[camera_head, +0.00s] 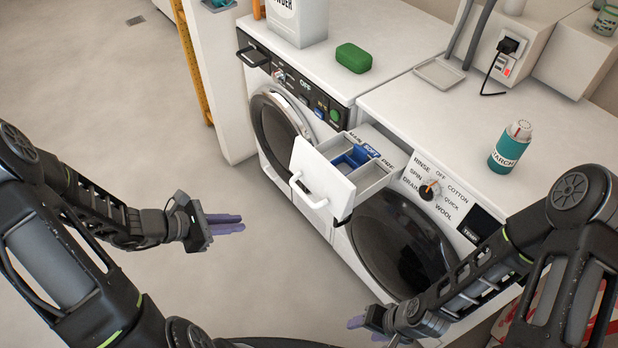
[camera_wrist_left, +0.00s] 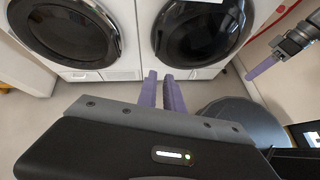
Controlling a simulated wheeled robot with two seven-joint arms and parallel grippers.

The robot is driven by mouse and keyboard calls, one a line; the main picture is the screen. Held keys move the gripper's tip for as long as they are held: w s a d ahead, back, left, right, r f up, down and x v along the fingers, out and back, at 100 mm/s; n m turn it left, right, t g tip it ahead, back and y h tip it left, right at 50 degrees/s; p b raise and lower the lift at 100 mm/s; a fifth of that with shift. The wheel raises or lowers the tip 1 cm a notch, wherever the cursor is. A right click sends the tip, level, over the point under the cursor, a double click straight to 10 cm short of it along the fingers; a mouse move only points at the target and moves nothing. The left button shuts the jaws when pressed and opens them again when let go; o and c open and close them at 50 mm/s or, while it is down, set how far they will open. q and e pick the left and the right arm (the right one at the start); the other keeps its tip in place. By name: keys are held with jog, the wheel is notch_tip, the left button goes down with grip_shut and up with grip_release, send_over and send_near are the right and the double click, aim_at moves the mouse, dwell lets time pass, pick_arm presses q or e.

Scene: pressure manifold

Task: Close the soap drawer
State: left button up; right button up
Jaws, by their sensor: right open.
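The soap drawer (camera_head: 312,172) is pulled out of the right-hand washing machine (camera_head: 345,225) in the head view. It has a white front with a white bar handle (camera_head: 308,193), and a blue insert (camera_head: 355,158) sits in one of its compartments. My left gripper (camera_head: 238,223) is left of the drawer front and apart from it. Its purple fingers lie close together with a narrow gap in the left wrist view (camera_wrist_left: 161,80), and nothing shows between them. My right gripper (camera_head: 366,328) is open, low in front of the right-hand machine, partly hidden by its own arm.
A second washer (camera_head: 283,130) stands to the left, its own drawer handle (camera_head: 252,57) near its top. On top are a green soap bar (camera_head: 353,57), a powder box (camera_head: 298,20) and a starch bottle (camera_head: 510,147). The floor (camera_head: 130,100) left of the machines is clear.

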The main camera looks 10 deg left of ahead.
pick_arm(q)
jog(key=w+r+n+t, duration=0.1)
jog(key=r, duration=0.2)
jog(key=w+r+n+t+h, duration=0.1)
jog(key=w+r, duration=0.1)
jog(key=w+d+r+t, duration=0.1)
jog(key=w+r+t, duration=0.1)
jog(key=r, duration=0.1)
jog(key=shift+w+r+n+h, duration=0.1)
jog(key=shift+r+n+h, duration=0.2)
jog(key=shift+r+n, duration=0.1)
grip_shut()
jog(key=shift+r, duration=0.1)
pick_arm(e)
jog(key=shift+w+d+r, duration=0.1)
jog(key=shift+d, duration=0.3)
pick_arm(q)
jog(key=p, duration=0.1)
send_near(297, 163)
jog(key=x, duration=0.7)
pick_arm(e)
jog(key=shift+r, duration=0.5)
jog(key=shift+f, duration=0.1)
